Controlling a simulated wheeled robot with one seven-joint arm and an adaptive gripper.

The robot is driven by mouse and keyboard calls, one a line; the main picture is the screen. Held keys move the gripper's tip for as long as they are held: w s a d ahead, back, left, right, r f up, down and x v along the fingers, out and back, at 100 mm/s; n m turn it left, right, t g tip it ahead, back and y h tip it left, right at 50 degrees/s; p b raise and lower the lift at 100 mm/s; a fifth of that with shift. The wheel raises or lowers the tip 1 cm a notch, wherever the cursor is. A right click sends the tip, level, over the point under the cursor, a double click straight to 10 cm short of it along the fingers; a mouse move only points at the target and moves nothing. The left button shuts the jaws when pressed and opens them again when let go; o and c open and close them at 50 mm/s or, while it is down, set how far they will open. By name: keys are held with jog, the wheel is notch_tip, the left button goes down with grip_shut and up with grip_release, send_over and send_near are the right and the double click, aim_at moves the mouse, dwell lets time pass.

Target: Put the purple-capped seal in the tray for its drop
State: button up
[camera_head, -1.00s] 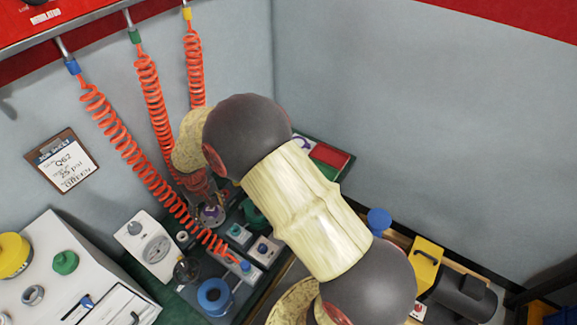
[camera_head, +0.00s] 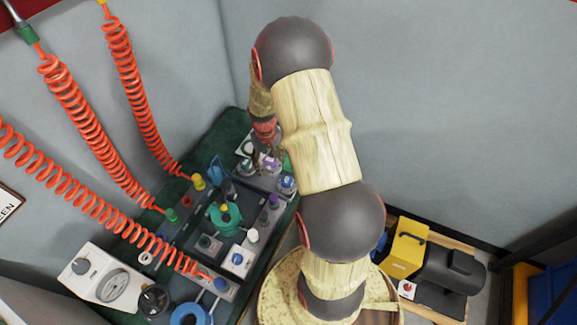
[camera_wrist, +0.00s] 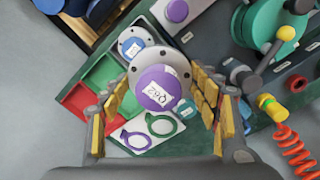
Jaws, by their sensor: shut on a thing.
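My gripper (camera_wrist: 158,92) is shut on the purple-capped seal (camera_wrist: 157,88). In the wrist view its round purple cap bears a white label reading Q62, and a grey flange shows behind it. The seal is between the two yellow-padded fingers, over the dark green bench. A red tray (camera_wrist: 82,105) and a green tray (camera_wrist: 101,73) lie side by side, left of the seal. A white card with purple and green ring marks (camera_wrist: 150,143) lies just below the seal in the picture. In the head view my arm partly hides the gripper.
Another purple-capped piece (camera_wrist: 177,11), a blue-capped piece (camera_wrist: 132,47) and a teal-capped piece (camera_wrist: 187,110) stand close around the held seal. A green valve (camera_wrist: 268,24) with a yellow-tipped lever is at the upper right. Orange coiled hoses (camera_head: 85,105) hang to the bench.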

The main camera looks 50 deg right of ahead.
jog(key=s+d+f+m+b, duration=0.1)
jog(key=s+d+f, duration=0.1)
jog(key=s+d, duration=0.35)
jog(key=w+d+f+b, duration=0.2)
jog(key=w+d+f, duration=0.3)
jog(key=w+d+f+b, duration=0.3)
jog(key=w+d+f, duration=0.2)
jog(key=shift+w+d+f, duration=0.1)
jog(key=shift+w+f, duration=0.05)
jog(key=shift+w, duration=0.1)
jog(key=shift+f+b, duration=1.1)
jog(key=shift+f, duration=0.4)
jog(key=shift+f, duration=0.1)
jog(key=o, duration=1.6)
jog(key=shift+f, duration=0.1)
